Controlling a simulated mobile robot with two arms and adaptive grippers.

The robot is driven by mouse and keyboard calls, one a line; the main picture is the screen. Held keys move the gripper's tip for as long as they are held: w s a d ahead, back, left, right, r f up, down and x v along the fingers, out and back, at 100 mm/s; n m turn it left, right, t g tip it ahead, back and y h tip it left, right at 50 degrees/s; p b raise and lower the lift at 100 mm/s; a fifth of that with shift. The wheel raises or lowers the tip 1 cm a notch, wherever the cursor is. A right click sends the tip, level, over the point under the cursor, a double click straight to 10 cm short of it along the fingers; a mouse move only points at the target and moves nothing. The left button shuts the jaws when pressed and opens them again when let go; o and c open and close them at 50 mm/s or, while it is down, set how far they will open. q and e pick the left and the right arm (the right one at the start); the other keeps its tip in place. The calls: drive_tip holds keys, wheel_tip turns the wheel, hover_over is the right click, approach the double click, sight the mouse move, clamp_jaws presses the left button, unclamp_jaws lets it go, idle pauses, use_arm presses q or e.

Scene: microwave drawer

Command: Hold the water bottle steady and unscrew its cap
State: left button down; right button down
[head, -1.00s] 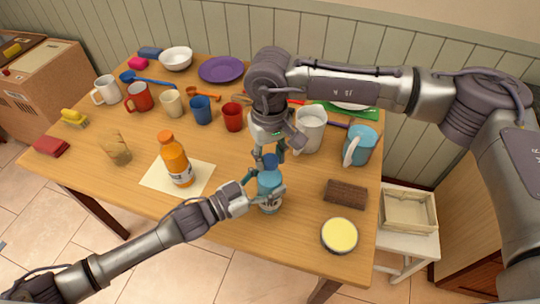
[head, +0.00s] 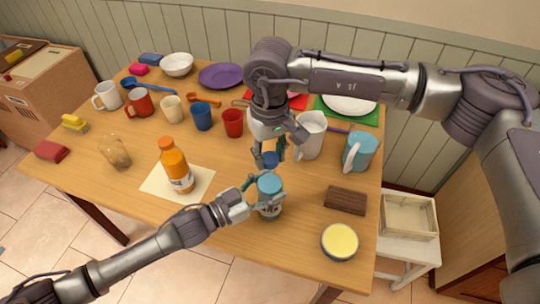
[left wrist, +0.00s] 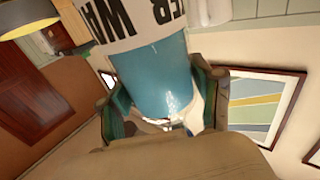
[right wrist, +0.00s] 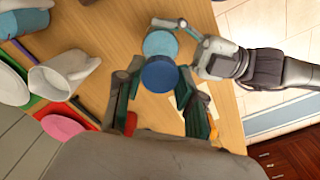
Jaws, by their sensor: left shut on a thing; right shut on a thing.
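The water bottle (head: 269,187) has a light blue body and a white label with dark letters. It stands near the table's front edge. My left gripper (head: 264,195) is shut around its upper body; the left wrist view shows the blue body (left wrist: 155,75) between the fingers. My right gripper (head: 272,157) is shut on the dark blue cap (head: 271,160), above and behind the bottle. In the right wrist view the cap (right wrist: 160,73) sits between the fingers, offset from the bottle's light blue top (right wrist: 160,43). The cap looks apart from the bottle.
An orange bottle (head: 175,165) stands on a cream sheet (head: 155,187) to the left. A brown block (head: 345,200) and a yellow-topped tin (head: 340,241) are to the right. A white pitcher (head: 310,136) and a blue one (head: 359,151) stand behind. Several mugs and cups are at the back left.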

drive_tip(key=shift+r, duration=1.5)
use_arm(q)
drive_tip(key=shift+c, duration=0.6)
unclamp_jaws()
